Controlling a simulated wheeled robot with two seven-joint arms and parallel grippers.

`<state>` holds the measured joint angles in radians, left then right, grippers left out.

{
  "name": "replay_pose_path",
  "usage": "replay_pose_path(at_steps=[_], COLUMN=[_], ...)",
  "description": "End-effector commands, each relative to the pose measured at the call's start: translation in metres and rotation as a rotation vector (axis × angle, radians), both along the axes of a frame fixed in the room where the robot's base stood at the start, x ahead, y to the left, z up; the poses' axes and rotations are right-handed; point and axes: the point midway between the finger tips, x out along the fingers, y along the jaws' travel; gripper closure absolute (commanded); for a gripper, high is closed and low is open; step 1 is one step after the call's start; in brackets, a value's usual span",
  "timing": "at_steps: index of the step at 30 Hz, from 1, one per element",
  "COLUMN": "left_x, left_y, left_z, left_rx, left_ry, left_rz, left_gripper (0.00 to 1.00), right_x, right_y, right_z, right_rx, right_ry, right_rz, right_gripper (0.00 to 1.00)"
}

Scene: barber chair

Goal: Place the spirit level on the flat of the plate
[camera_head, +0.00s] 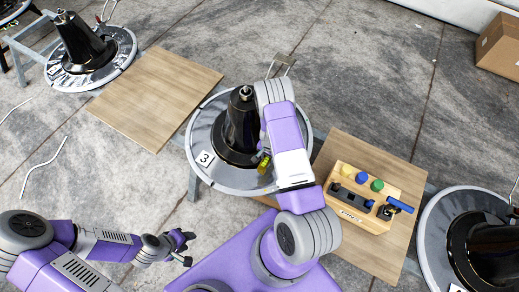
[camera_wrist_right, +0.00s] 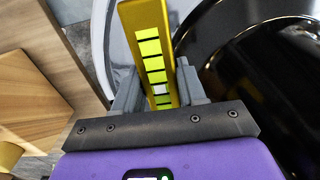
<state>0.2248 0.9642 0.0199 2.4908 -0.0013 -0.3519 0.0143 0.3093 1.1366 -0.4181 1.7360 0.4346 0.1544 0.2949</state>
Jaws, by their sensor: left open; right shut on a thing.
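The yellow spirit level (camera_wrist_right: 148,45) is held between the fingers of my right gripper (camera_wrist_right: 156,78), which is shut on it. In the head view the level (camera_head: 264,164) shows as a small yellow piece, mostly hidden by my right arm. It is over the right part of the plate (camera_head: 222,180), a grey disc marked 3, beside the black cone (camera_head: 240,125). I cannot tell whether the level touches the plate. My left gripper (camera_head: 186,249) is open and empty, lower left of the plate.
A wooden box (camera_head: 366,190) with colored knobs and a blue-handled tool stands on a wooden board (camera_head: 385,250) to the right. Another bare board (camera_head: 155,95) lies left. Similar plates with black cones stand at upper left (camera_head: 120,65) and lower right (camera_head: 435,225).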

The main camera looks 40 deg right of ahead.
Motion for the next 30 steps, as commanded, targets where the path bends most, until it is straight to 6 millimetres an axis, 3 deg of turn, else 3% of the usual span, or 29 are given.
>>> replay_pose_path(at_steps=[3, 11, 16, 29, 30], left_x=[0.0, 0.0, 0.0, 0.0, 0.0], left_y=[0.0, 0.0, 0.0, 0.0, 0.0], left_z=[-0.011, -0.018, -0.027, -0.032, -0.031], left_rx=[0.0, 0.0, 0.0, 0.0, 0.0], left_ry=[0.0, 0.0, 0.0, 0.0, 0.0], left_rz=[0.0, 0.0, 0.0, 0.0, 0.0], left_gripper=[0.57, 0.57, 0.57, 0.57, 0.57], right_x=[0.0, 0.0, 0.0, 0.001, 0.0], right_y=[0.0, 0.0, 0.001, 0.0, 0.0], right_z=[-0.027, -0.048, -0.073, -0.081, -0.08], right_rx=[0.001, 0.001, 0.001, 0.0, 0.001], right_ry=[0.001, 0.0, 0.002, -0.001, 0.0], right_rz=[0.001, 0.002, 0.003, 0.003, 0.003], right_gripper=[1.0, 1.0, 1.0, 1.0, 0.55])
